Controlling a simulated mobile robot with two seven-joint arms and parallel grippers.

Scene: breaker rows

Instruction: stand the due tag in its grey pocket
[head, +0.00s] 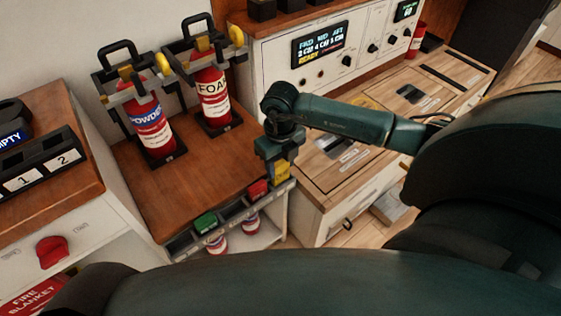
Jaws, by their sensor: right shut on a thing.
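My right gripper (281,163) points down at the right end of the pocket rail and is shut on a yellow tag (282,175). The tag looks upright; its dark lettering is too small to read. The grey pocket rail (232,211) runs along the front edge of the brown-topped stand. The tag's lower end is at the rail's right-end pocket; I cannot tell whether it is inside. A green tag (205,222) and a red tag (258,189) stand in other pockets to the left. My left gripper is not in view.
Powder (152,125) and foam (213,97) extinguishers stand behind the rail in brackets. Small red-and-white cans (217,244) sit on the shelf below. A white control panel (340,50) is at the back, a wooden counter (330,172) to the right. The brown top (190,190) has free room.

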